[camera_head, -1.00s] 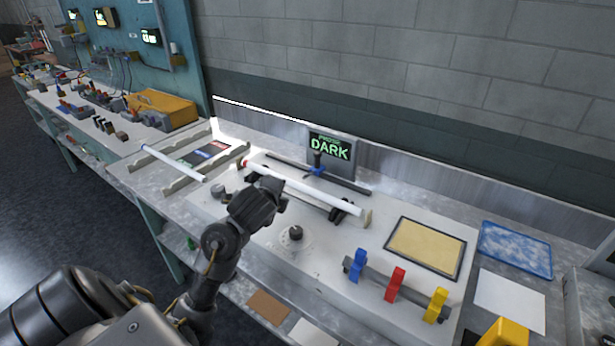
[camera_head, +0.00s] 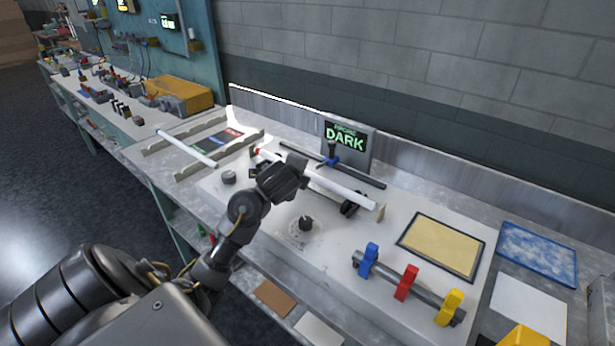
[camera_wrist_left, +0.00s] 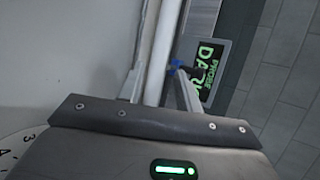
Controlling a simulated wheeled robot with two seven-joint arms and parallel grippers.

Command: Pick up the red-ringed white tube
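The white tube with a red ring (camera_head: 340,190) at its far left end lies on a rig at the back of the bench. My left gripper (camera_head: 297,168) is over this tube's left half and hides part of it in the head view. In the left wrist view, a white tube (camera_wrist_left: 161,50) runs lengthwise between the two separated fingers of my left gripper (camera_wrist_left: 160,85). Gaps show beside the tube, so the gripper looks open; its height above the tube is hard to tell. My right gripper is not in view.
Another white tube (camera_head: 187,148) lies on a rack at the left. A sign reading DARK (camera_head: 346,140) and a dark bar with a blue clamp (camera_head: 332,160) stand just behind the rig. A dial (camera_head: 306,223) and blue, red and yellow clamps (camera_head: 405,283) are in front.

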